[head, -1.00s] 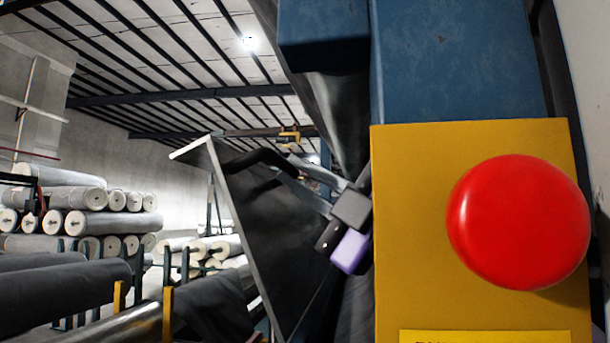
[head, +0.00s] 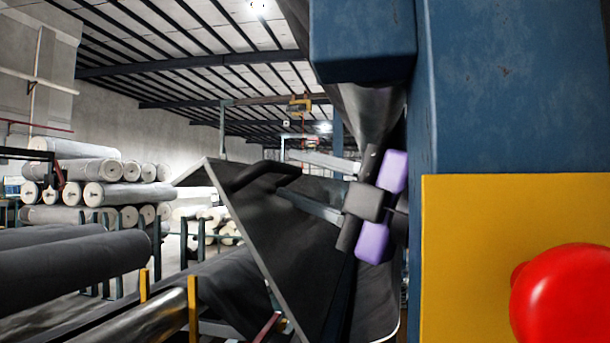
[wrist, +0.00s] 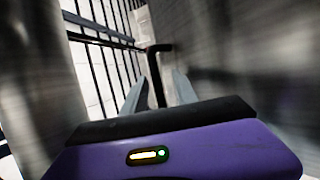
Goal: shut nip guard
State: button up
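The nip guard is a dark tilted panel (head: 285,245) with a pale edge, left of the blue machine frame in the head view. It stands out at an angle from the rolls. A black bar handle (head: 262,174) sticks out from its upper part. My gripper (head: 287,174) has two grey fingers spread apart, pointing left at the handle. In the wrist view, the handle (wrist: 155,65) shows ahead and partly between the spread fingertips (wrist: 159,80). I cannot tell whether either finger touches it.
A blue upright (head: 510,90) and a yellow box (head: 465,260) with a red button (head: 565,298) stand close at right. A blue block (head: 362,40) overhangs my arm. Dark rolls (head: 75,265) and yellow posts (head: 193,303) lie at lower left. Stacked rolls (head: 95,185) stand behind.

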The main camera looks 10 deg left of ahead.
jog(key=shift+d, duration=0.15)
jog(key=shift+d, duration=0.3)
jog(key=v, duration=0.7)
jog(key=shift+p, duration=0.45)
jog(key=shift+s+f, duration=0.15)
jog(key=shift+f, duration=0.05)
